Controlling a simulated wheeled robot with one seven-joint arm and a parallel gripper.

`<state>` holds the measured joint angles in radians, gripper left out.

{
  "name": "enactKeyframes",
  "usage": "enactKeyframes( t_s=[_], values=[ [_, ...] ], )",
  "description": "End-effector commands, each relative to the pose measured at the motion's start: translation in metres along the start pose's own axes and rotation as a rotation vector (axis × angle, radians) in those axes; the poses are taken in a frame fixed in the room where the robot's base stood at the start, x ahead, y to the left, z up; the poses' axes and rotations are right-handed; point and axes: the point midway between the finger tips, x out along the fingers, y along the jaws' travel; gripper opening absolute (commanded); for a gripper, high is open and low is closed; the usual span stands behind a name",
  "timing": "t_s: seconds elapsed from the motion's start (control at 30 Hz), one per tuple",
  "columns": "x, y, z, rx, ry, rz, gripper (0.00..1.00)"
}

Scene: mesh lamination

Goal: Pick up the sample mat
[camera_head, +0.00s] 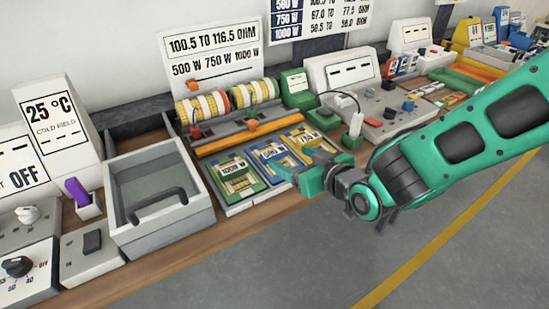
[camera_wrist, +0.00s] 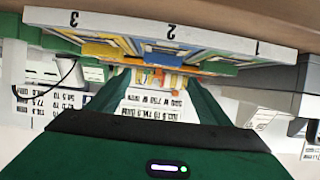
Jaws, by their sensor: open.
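Three flat sample mats lie side by side on a pale tray (camera_head: 252,203) at the bench's front edge: a green one (camera_head: 226,168), a blue one (camera_head: 288,159) and a yellow one (camera_head: 319,148). Each carries a white label; the small print is hard to read. The tray's front edge, numbered 1, 2 and 3, shows upside down in the wrist view (camera_wrist: 205,46). My gripper (camera_head: 312,166) is open and empty at the front of the blue and yellow mats, partly hiding them. In the wrist view its green fingers (camera_wrist: 148,92) are spread apart, facing the tray's middle part.
A grey open-topped box with a dark handle (camera_head: 163,195) stands left of the tray. Behind the mats is a rack of yellow rolls (camera_head: 228,101) with an orange bar. A grey control console (camera_head: 385,112) stands to the right. Open floor lies in front of the bench.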

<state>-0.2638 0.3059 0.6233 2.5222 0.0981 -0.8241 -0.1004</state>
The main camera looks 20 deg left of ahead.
Motion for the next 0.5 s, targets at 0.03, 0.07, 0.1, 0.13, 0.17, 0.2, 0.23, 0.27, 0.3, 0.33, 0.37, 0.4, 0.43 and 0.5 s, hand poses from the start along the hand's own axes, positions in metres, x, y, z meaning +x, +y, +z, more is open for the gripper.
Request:
enactKeyframes(
  t_s=[0.03,0.07,0.1,0.13,0.17,0.2,0.23,0.27,0.3,0.33,0.37,0.4,0.43,0.5],
  values=[
    [0.008,-0.001,0.001,0.002,-0.002,-0.001,0.72],
    [0.012,0.000,0.001,0.001,-0.002,0.000,0.72],
    [0.017,0.000,0.001,0.002,-0.002,0.000,0.72],
    [0.020,0.000,0.001,0.002,-0.002,0.000,0.72],
    [0.023,0.000,0.001,0.001,-0.002,0.000,0.72],
    [0.026,0.000,0.001,0.001,-0.002,0.001,0.72],
    [0.029,0.000,0.001,0.001,-0.002,0.001,0.72],
    [0.030,0.001,0.001,0.000,-0.002,0.001,0.72],
    [0.032,0.001,0.001,0.000,-0.001,0.002,0.72],
    [0.033,0.001,0.001,0.000,-0.001,0.002,0.72],
    [0.033,0.001,0.001,0.000,-0.002,0.002,0.72],
    [0.035,0.000,0.002,0.000,-0.002,0.002,0.72],
    [0.037,0.000,0.003,0.000,-0.002,0.001,0.72],
    [0.043,-0.001,0.005,0.001,-0.004,0.000,0.72]
  ],
)
